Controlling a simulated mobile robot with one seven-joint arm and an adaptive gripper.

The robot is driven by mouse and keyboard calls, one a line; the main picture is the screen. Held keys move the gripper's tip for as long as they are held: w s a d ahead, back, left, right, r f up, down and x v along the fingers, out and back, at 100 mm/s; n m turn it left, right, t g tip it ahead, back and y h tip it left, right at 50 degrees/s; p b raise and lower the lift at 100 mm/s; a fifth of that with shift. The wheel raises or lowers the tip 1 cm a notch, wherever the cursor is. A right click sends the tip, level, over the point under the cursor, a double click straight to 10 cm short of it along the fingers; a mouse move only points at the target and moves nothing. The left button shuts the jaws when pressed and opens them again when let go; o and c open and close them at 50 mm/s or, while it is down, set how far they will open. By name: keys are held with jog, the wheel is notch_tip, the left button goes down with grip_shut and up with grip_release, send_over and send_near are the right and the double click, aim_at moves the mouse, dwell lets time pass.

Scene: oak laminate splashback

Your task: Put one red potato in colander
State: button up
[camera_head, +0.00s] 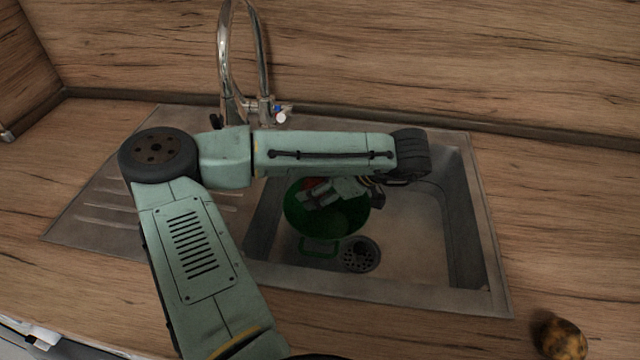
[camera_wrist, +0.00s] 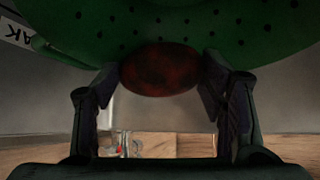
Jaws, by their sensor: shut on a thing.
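The green colander (camera_head: 296,219) sits in the sink basin, left of centre, with a handle at its front. It fills the upper part of the wrist view (camera_wrist: 215,25), where its holes show. A red potato (camera_wrist: 160,70) is held between the two fingers of my gripper (camera_wrist: 160,84). My arm and gripper hide part of the colander. I cannot tell whether the potato touches the colander.
The metal sink (camera_head: 420,245) has free room right of the colander, and a drain (camera_head: 360,254) in front of it. A chrome tap (camera_head: 263,60) stands behind. A brownish-yellow round thing (camera_head: 560,340) lies on the wooden counter (camera_head: 590,230) at front right.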

jog(key=shift+f, duration=0.45)
jog(key=o, duration=1.4)
jog(key=shift+r, duration=0.15)
